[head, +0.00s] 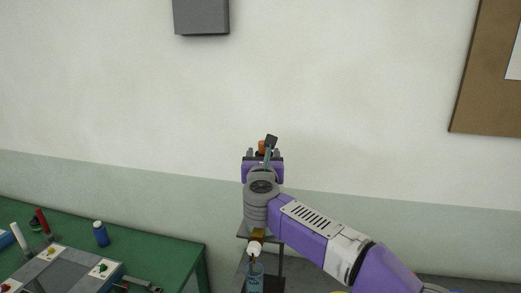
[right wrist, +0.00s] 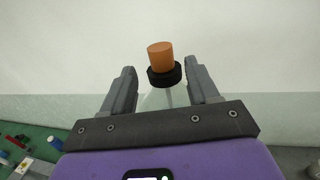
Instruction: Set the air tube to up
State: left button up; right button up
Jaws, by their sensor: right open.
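My right gripper (head: 263,154) is raised in front of the wall, pointing away from the head camera. In the right wrist view its fingers (right wrist: 161,82) stand open on either side of a clear glass neck (right wrist: 153,101). The neck has a black collar (right wrist: 165,76) and an orange stopper (right wrist: 159,56), with gaps to both fingers. In the head view the orange stopper (head: 262,146) shows behind the gripper. A thin tilted bluish piece with a dark end (head: 271,139) rises beside it; I cannot tell whether this is the air tube. My arm hides most of the glass. My left gripper is not in view.
A bottle with a white top (head: 254,249) stands below my right arm, by a dark stand (head: 280,262). A green table (head: 170,248) at left holds a grey tray, a blue bottle (head: 100,234) and small items. A grey box (head: 201,15) hangs on the wall.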

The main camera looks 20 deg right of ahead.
aim_at(264, 149)
jog(key=p+x, duration=0.1)
jog(key=x, duration=0.4)
jog(key=shift+d+r+p, duration=0.1)
jog(key=shift+r+p, duration=0.05)
jog(key=shift+p, duration=0.2)
jog(key=shift+w+d, duration=0.25)
jog(key=shift+w, duration=0.35)
jog(key=shift+s, duration=0.1)
grip_shut()
